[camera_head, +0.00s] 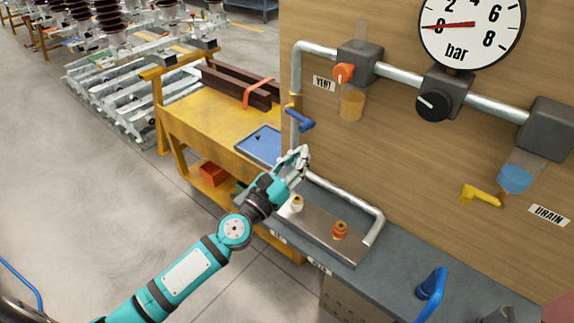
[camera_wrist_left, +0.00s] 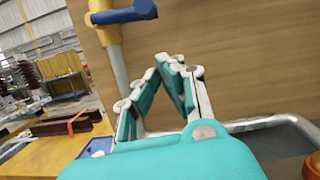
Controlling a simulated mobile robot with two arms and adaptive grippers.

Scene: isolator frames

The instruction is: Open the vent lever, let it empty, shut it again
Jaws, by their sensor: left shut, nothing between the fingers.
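The VENT label (camera_head: 323,83) is on the wooden panel, beside an orange knob (camera_head: 343,73) on a grey block. Below it, a blue lever (camera_head: 300,121) sits on a yellow fitting on the vertical pipe. The lever also shows at the top left of the left wrist view (camera_wrist_left: 125,15). Which of the two is the vent lever I cannot tell for certain. My left gripper (camera_head: 301,154) is shut and empty, below the blue lever and apart from it. Its fingertips meet in the left wrist view (camera_wrist_left: 170,62). My right gripper is not in view.
The gauge (camera_head: 472,25) has its red needle at about 0 bar. A black knob (camera_head: 432,106) and a yellow DRAIN lever (camera_head: 482,196) are further right. A metal tray (camera_head: 330,240) and a bent pipe (camera_head: 345,196) lie below. A blue handle (camera_head: 433,284) stands at the bottom right.

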